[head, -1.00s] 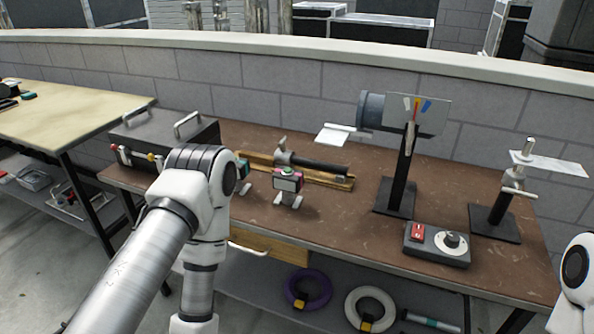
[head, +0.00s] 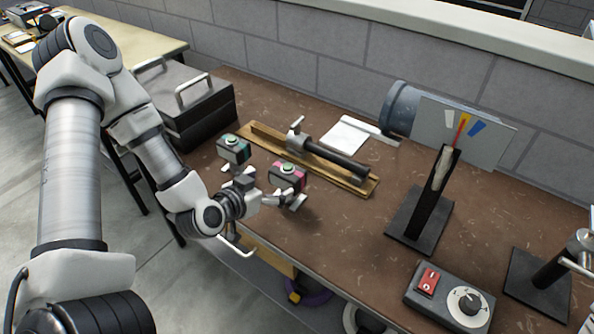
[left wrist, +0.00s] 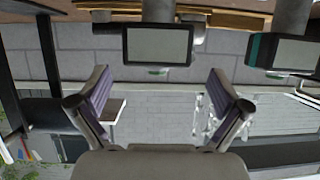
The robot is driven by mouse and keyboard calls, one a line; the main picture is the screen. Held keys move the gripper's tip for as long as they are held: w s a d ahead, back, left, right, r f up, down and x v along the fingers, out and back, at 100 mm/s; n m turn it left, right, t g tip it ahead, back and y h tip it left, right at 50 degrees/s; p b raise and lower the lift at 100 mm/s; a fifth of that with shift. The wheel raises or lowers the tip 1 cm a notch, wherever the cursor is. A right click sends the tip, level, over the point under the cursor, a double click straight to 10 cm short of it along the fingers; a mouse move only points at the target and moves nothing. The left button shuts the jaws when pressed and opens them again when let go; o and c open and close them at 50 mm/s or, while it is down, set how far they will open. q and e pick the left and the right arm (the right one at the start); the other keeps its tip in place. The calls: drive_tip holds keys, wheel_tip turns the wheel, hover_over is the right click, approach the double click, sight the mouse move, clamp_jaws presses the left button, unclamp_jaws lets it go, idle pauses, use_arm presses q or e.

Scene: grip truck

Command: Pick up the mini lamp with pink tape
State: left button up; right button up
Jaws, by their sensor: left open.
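The mini lamp with pink tape (head: 287,177) stands upright on the brown workbench, a small dark box with a green top and pale feet. A similar mini lamp with teal tape (head: 234,150) stands to its left. My left gripper (head: 262,188) is open, low over the bench, just in front and left of the pink-taped lamp. In the left wrist view, which looks inverted, a lamp's grey panel (left wrist: 157,45) lies ahead, centred between the spread fingers (left wrist: 159,76). The teal-edged lamp (left wrist: 283,52) is off to the right there. Nothing is held. My right gripper is out of view.
Behind the lamps lies a wooden tray (head: 350,182) with a dark rod tool. A black case (head: 190,110) stands at the left. A gauge stand (head: 425,205) and a red-switch control box (head: 448,298) are on the right. The bench between is clear.

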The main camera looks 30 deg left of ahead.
sight(288, 174)
use_arm(q)
drive_tip(key=b, duration=0.2)
drive_tip(key=w+b, duration=0.1)
drive_tip(key=shift+w+f+b, duration=0.15)
drive_tip(key=shift+f+b, duration=0.1)
drive_tip(key=shift+b, duration=0.1)
drive_tip(key=x, duration=0.5)
drive_tip(key=shift+w+d+r, duration=0.15)
drive_tip(key=shift+w+d, duration=0.05)
drive_tip(key=shift+d, duration=0.05)
drive_tip(key=shift+w, duration=0.3)
drive_tip(key=shift+s, duration=0.1)
drive_tip(key=c, duration=1.3)
